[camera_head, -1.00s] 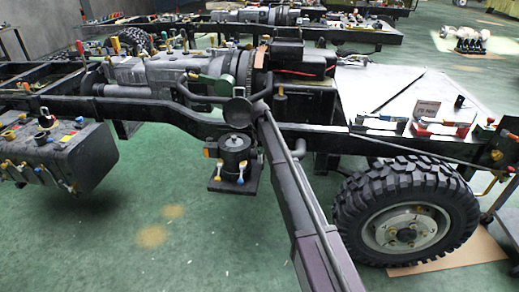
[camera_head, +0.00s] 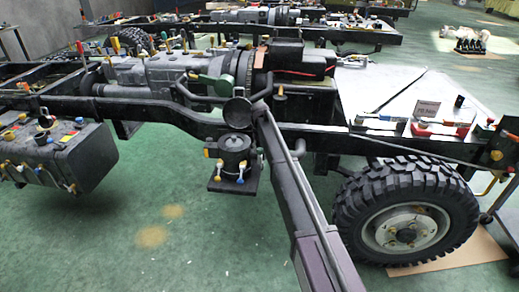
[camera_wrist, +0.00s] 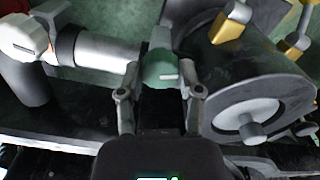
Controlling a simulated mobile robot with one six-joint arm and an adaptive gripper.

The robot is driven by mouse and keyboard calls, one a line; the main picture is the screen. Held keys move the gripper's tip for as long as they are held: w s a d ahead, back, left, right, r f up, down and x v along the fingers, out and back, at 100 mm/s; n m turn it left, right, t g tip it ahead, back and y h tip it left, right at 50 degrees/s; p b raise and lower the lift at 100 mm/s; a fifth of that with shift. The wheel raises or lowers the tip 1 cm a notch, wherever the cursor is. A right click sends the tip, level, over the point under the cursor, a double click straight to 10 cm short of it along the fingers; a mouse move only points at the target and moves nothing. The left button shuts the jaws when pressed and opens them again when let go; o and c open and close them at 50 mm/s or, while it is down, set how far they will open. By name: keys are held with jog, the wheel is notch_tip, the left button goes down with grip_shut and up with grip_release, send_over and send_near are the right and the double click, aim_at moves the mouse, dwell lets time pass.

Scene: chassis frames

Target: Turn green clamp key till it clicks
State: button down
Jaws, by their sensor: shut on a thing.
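The green clamp key (camera_wrist: 160,73), with a pale stripe across it, sits between the two fingertips of my gripper (camera_wrist: 160,88) in the wrist view. My gripper is shut on it. In the head view my arm reaches up to the chassis frame (camera_head: 165,112), and its own links hide the gripper there. I cannot tell from the frames how far the key is turned.
A dark cylinder (camera_wrist: 258,95) with a round pale face stands close right of the key, and a silver tube (camera_wrist: 105,52) close left. In the head view a tyre (camera_head: 358,207) stands at right. Green floor (camera_head: 130,220) in front is clear.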

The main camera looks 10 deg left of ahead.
jog(key=m, duration=0.3)
jog(key=shift+m, duration=2.2)
jog(key=shift+c, duration=1.3)
grip_release()
jog(key=shift+n, duration=0.3)
